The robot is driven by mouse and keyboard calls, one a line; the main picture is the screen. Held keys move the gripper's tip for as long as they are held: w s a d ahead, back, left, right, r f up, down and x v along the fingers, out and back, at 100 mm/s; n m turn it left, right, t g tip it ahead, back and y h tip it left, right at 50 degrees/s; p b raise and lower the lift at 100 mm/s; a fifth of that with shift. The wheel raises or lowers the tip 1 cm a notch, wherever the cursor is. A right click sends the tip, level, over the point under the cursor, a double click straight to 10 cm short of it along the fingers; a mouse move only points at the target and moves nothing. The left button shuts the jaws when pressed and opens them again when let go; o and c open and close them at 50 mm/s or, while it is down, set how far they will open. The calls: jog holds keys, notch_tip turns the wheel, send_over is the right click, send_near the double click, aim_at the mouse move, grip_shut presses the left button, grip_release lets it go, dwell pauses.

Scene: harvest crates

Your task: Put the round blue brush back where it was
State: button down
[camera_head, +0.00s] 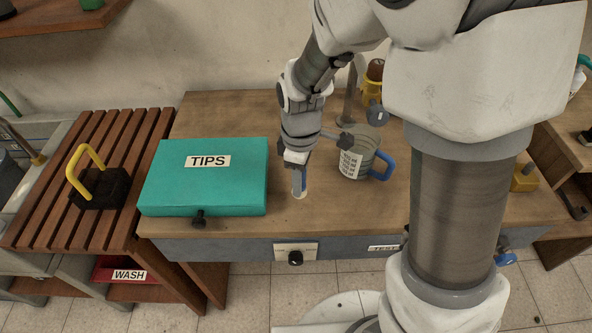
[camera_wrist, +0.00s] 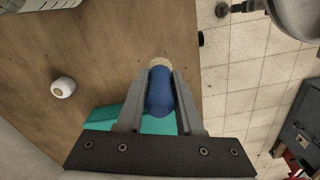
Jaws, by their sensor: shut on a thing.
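My gripper (camera_head: 298,176) is shut on the round blue brush (camera_head: 303,183), just right of the teal TIPS case and left of the mug. In the wrist view the brush (camera_wrist: 159,92) sits between the two fingers (camera_wrist: 159,105), its blue handle toward me and its pale end pointing away. In the head view the pale end points down at the wooden table; whether it touches is not clear. A grey mug (camera_head: 364,142) with a blue handle and a printed label stands right of my gripper. A dark-ended rod shows near its rim.
The teal TIPS case (camera_head: 175,175) lies shut at the left of the table (camera_head: 230,112). A yellow-handled black object (camera_head: 100,190) rests on the slatted bench. A small round white thing (camera_wrist: 62,88) shows in the wrist view. The table's front edge is close to my gripper.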

jog(key=shift+f+b, duration=0.35)
jog(key=shift+f, duration=2)
jog(key=shift+f, duration=0.2)
jog(key=c, duration=0.6)
grip_release()
jog(key=shift+r, duration=0.1)
jog(key=shift+o, duration=0.2)
